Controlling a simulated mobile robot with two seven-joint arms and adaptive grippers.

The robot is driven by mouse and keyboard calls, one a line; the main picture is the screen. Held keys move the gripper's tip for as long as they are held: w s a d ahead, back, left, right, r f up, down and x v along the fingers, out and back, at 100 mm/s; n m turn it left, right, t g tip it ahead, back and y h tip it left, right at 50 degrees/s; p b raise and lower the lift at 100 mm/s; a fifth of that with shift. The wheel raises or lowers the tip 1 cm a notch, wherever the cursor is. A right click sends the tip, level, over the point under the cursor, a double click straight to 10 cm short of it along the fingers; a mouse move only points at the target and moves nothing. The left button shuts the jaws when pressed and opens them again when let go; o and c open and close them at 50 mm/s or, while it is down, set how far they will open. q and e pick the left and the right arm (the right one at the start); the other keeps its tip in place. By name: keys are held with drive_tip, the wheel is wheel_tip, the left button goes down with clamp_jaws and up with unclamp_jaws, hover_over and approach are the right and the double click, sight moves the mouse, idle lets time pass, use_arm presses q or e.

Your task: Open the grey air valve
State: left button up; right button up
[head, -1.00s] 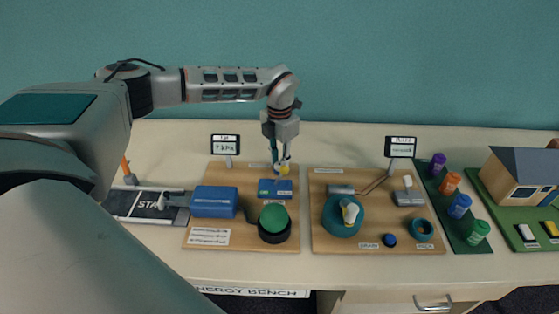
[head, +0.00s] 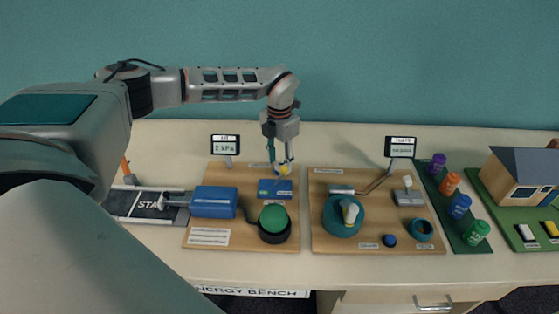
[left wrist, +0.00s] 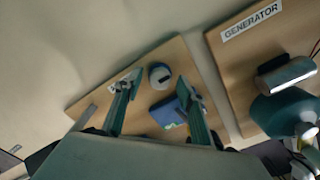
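A grey round knob with a dark slot (left wrist: 160,75), which looks like the air valve, sits on the left wooden board (head: 226,178). In the left wrist view it lies between the tips of my left gripper (left wrist: 157,84). The two fingers are apart, with visible space on both sides of the knob. In the head view my left gripper (head: 280,160) points down behind the blue block (head: 275,190), with a small yellow part at its tip. The valve itself is hard to make out there. My right gripper is not in view.
A blue cylinder (head: 214,201) and a green dome on a black base (head: 273,218) stand on the same board. A small display (head: 225,146) stands behind it. The generator board (head: 390,240) is to the right, with a teal round device (head: 342,216).

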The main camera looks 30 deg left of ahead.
sight(280, 164)
use_arm(q)
wheel_tip(280, 164, up, 12)
idle(0.6)
idle(0.4)
